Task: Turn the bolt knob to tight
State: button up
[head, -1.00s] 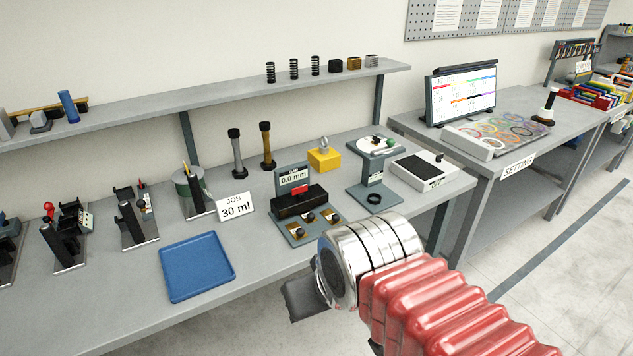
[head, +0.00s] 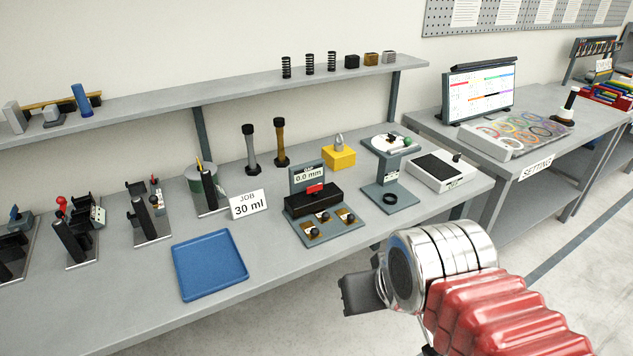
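A fixture with a gap display reading 0.0 mm (head: 307,177) stands on the bench, with a black block (head: 312,201) and a red piece (head: 315,189) on it. Small dark round knobs on brown plates (head: 323,217) sit at its front. I cannot tell which part is the bolt knob; no tight mark is legible. My gripper (head: 358,294) is the dark part at the end of my arm, in front of the bench edge and well apart from the fixture. Its fingers are seen edge-on, so their opening is hidden.
A blue tray (head: 209,265) and a JOB 30 ml card (head: 248,205) lie left of the fixture. A yellow block (head: 339,157), a stand with a black ring (head: 390,198) and a white scale-like device (head: 441,171) are behind and right. A shelf (head: 200,101) runs above.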

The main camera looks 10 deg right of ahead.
aim_at(314, 189)
jog(key=u, duration=0.05)
jog(key=i, duration=1)
jog(key=z, duration=0.05)
